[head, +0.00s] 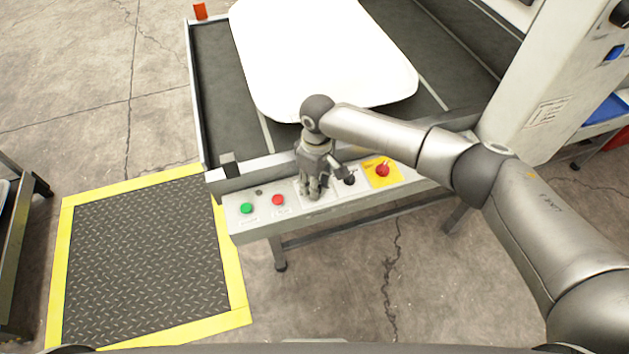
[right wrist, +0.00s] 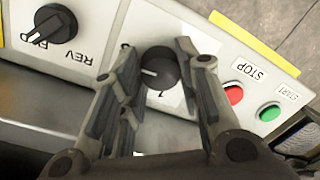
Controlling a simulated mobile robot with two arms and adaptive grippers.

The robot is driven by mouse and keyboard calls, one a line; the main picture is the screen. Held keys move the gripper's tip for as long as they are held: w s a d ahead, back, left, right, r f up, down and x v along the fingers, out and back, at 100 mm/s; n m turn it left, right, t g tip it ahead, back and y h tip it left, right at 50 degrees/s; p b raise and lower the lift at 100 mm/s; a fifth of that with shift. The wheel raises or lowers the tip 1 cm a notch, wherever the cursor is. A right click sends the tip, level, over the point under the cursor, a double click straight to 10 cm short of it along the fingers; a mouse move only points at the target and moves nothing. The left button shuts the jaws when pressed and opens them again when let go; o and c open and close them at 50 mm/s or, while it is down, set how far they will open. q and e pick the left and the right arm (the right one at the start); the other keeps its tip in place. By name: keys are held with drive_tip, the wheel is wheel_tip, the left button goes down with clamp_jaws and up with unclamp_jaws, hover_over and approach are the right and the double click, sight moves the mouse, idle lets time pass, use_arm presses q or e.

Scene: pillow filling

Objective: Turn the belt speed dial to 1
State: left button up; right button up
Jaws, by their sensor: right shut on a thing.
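The belt speed dial (right wrist: 158,66) is a round black knob on a white plate in the right wrist view. A short white mark on its face points to the left of that picture. A "1" is printed on the plate just below the knob there. My right gripper (right wrist: 156,50) has its fingers on both sides of the knob and is shut on it. In the head view my right gripper (head: 313,190) reaches down onto the control panel (head: 330,202) and hides the dial. My left gripper is not in view.
A black REV switch (head: 349,179) and a red button on yellow (head: 383,170) sit right of the gripper. Red stop (head: 278,200) and green start (head: 246,208) buttons sit left. A white pillow (head: 320,55) lies on the dark belt (head: 217,95) behind.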

drive_tip(key=n, duration=1.1)
drive_tip(key=shift+h, duration=0.3)
drive_tip(key=n, duration=0.6)
drive_tip(key=shift+a+n+p, duration=0.1)
drive_tip(key=shift+n+p, duration=0.2)
drive_tip(key=shift+p, duration=0.05)
drive_tip(key=n, duration=0.5)
drive_tip(key=shift+t, duration=0.3)
drive_tip(key=shift+n, duration=0.3)
drive_tip(key=o, duration=1)
drive_tip(key=shift+o, duration=0.2)
wheel_tip(320, 180, up, 12)
drive_tip(key=shift+a, duration=0.35)
